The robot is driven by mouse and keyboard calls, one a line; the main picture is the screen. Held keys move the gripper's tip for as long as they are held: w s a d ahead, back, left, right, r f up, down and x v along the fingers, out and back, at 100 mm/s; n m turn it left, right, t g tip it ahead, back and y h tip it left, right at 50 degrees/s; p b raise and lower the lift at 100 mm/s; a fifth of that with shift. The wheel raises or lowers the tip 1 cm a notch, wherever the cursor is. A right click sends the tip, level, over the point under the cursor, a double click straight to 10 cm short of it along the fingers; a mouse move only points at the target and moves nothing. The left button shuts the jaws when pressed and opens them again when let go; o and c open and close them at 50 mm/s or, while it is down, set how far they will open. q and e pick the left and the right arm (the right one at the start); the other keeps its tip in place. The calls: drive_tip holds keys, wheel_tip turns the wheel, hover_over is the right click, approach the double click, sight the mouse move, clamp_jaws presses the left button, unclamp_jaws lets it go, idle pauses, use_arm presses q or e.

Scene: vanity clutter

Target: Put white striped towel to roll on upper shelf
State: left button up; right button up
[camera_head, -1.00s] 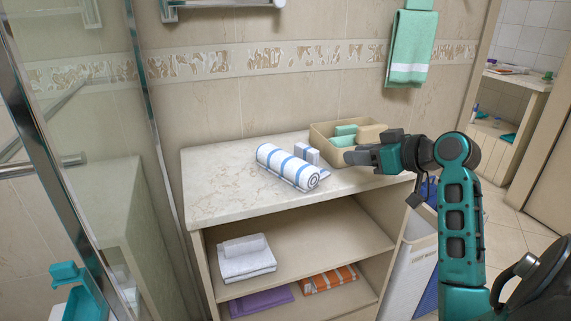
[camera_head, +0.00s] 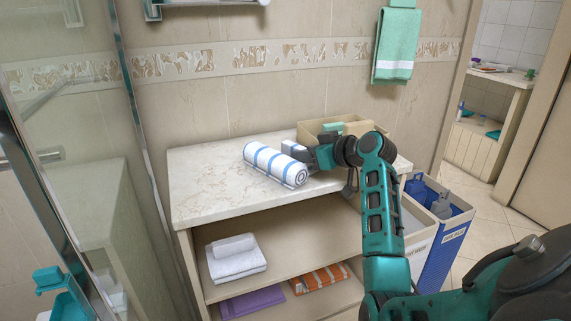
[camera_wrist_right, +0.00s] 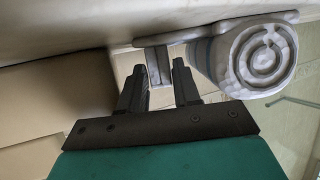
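A rolled white towel with blue stripes (camera_head: 270,165) lies on the marble counter top, its spiral end facing front right. In the right wrist view this spiral end (camera_wrist_right: 262,58) is at the upper right, beside the fingers. My right gripper (camera_head: 312,158) is at the towel's right end, low over the counter. In the right wrist view its two fingers (camera_wrist_right: 160,85) stand apart with a gap between them. A small pale striped item (camera_head: 293,147) stands behind the roll, partly hidden. The upper shelf (camera_head: 300,245) under the counter holds a folded white towel with a small roll on it (camera_head: 235,257).
A beige bin (camera_head: 312,130) with green items stands behind my right arm. Purple (camera_head: 252,300) and orange striped (camera_head: 320,278) towels lie on the lower shelf. Laundry bins (camera_head: 440,235) stand right of the unit. The counter's left part and the upper shelf's right part are clear.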

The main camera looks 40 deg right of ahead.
clamp_jaws()
drive_tip(key=shift+r, duration=0.1)
idle(0.4)
